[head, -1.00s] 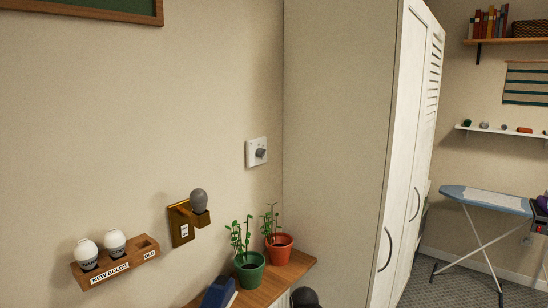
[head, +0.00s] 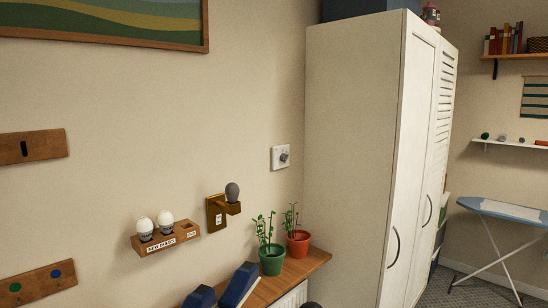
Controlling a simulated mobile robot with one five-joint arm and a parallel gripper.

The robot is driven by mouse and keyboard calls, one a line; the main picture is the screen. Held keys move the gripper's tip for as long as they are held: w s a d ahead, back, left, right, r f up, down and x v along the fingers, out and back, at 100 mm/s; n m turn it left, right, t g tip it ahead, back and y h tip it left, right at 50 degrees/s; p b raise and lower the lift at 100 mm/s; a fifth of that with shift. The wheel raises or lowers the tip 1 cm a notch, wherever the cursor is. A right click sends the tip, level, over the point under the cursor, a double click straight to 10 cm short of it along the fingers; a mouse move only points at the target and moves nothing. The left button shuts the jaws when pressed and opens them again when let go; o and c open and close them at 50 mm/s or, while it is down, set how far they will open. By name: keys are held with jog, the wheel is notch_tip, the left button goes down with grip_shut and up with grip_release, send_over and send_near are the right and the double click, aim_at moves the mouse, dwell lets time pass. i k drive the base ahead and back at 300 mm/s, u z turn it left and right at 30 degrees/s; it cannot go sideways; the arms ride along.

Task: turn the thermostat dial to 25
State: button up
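The thermostat is a small white square plate (head: 275,158) on the wall, left of the wardrobe. A grey dial (head: 284,157) sits on it. The numbers and the dial's setting are too small to read. My gripper is not recognisable in the head view. A small dark rounded shape shows at the bottom edge, and I cannot tell what it is.
A wooden shelf (head: 302,268) below the thermostat holds a green pot (head: 271,262), a red pot (head: 298,246) and dark blue objects (head: 238,286). A bulb holder (head: 218,212) and bulb rack (head: 166,240) are on the wall. A white wardrobe (head: 350,150) stands right.

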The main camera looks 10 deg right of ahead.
aim_at(283, 158)
jog(key=u, duration=0.05)
jog(key=i, duration=0.85)
jog(key=u, duration=5.35)
jog(key=i, duration=0.1)
jog(key=z, duration=2.8)
jog(key=k, duration=1.25)
jog(key=z, duration=0.9)
jog(key=i, duration=0.5)
jog(key=u, duration=0.2)
